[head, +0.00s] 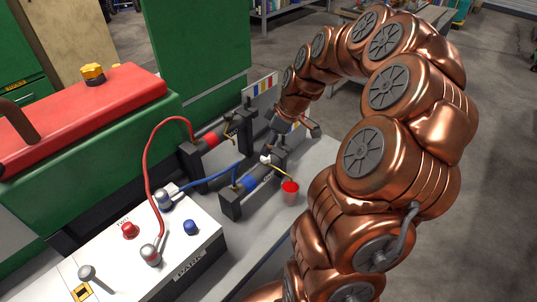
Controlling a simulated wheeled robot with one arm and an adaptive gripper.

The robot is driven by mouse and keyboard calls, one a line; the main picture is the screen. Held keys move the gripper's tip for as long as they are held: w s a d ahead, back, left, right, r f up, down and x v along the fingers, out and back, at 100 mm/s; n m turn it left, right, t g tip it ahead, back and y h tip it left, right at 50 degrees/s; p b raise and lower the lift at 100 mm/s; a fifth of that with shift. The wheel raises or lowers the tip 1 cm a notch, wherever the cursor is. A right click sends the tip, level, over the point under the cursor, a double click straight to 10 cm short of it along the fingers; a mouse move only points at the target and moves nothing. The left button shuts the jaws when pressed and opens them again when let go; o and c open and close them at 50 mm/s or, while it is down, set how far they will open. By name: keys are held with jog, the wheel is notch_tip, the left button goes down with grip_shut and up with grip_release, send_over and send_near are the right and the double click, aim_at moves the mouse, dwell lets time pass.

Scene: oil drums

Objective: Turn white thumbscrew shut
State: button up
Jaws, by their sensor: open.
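A small white piece, likely the white thumbscrew (265,158), sits on top of the dark holder with a blue band (249,184) in the head view. Whether it is turned shut cannot be told at this size. A thin yellow tube runs from beside it towards a red cup (290,192). My gripper (292,130) is at the end of the copper arm, just above and to the right of the white piece, and apart from it in the picture. Its jaws are open and appear empty. Part of the fixture behind is hidden by my gripper.
A second holder with a red band (209,138) stands behind left. Red and blue cables run to a white box (150,250) with knobs. A green machine with a red tank (80,115) fills the left. The grey bench edge lies at right; open floor lies beyond.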

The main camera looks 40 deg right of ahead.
aim_at(268, 158)
jog(key=shift+w+d+f+p, duration=0.2)
jog(key=shift+w+f+p, duration=0.25)
jog(key=shift+f, duration=0.95)
jog(key=shift+w+d+f+p, duration=0.3)
jog(key=shift+w+f, duration=0.2)
jog(key=shift+f, duration=0.9)
jog(key=shift+w+d+f+p, duration=0.15)
jog(key=shift+w+f+p, duration=0.3)
jog(key=shift+f, duration=0.95)
jog(key=shift+d, duration=0.1)
grip_shut()
